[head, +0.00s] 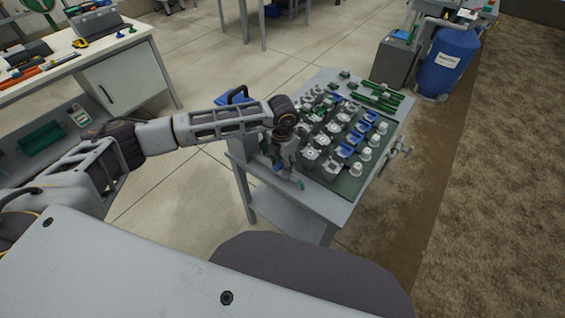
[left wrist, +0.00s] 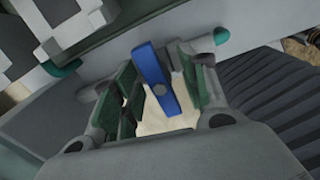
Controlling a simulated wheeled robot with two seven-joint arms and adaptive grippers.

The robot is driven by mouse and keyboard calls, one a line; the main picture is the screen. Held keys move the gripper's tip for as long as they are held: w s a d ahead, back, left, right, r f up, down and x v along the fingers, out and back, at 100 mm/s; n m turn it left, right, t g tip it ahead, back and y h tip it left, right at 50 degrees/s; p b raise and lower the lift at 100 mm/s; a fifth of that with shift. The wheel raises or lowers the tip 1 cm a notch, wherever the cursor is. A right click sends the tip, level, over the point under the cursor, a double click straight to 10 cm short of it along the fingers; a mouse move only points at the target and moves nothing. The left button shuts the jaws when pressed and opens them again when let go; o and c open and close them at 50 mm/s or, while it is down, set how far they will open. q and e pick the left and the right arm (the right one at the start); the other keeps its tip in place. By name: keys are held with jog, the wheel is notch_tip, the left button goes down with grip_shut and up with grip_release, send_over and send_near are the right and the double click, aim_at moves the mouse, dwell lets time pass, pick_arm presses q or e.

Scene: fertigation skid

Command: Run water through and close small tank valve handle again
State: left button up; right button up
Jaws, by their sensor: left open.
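A blue lever handle (left wrist: 150,66) stands between the fingers of my left gripper (left wrist: 163,88) in the left wrist view. The gripper is open, with a green-padded finger on either side of the handle. Whether a finger touches it I cannot tell. In the head view my left gripper (head: 288,168) points down at the near left edge of a grey cart (head: 345,207). The handle is mostly hidden there by the gripper. The tank that the handle belongs to cannot be made out clearly, and no running water shows. My right gripper is not in view.
Several white and blue fittings stand on a dark green mat (head: 345,187) on the cart, close to my left gripper. Green bars (head: 378,97) lie at its back. A blue drum (head: 449,62) stands behind, and a workbench (head: 125,85) at left. Floor left of the cart is clear.

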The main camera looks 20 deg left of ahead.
pick_arm(q)
jog(key=shift+r+p, duration=2.5)
jog(key=shift+r, duration=2.5)
